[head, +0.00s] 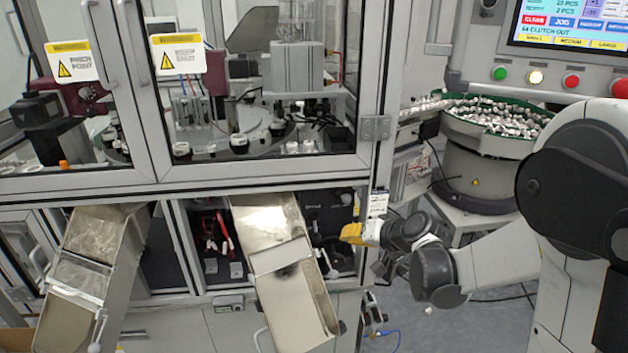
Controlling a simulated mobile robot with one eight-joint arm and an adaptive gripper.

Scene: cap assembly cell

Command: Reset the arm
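My arm comes in from the right side of the head view, with its white links and dark joints in front of the machine's right part. My gripper (352,234) is at the arm's left end, with a yellow part showing. It is beside the upper right edge of the middle metal chute, in front of the lower bay. The fingers are too small and too turned to tell if they are open or shut. I see nothing clearly held.
Two metal chutes, a left one (88,270) and a middle one (285,262), jut out from the glass-doored machine (250,178). A bowl feeder (478,165) full of small parts stands behind my arm. A control panel (560,78) is at upper right. Grey floor shows below my arm.

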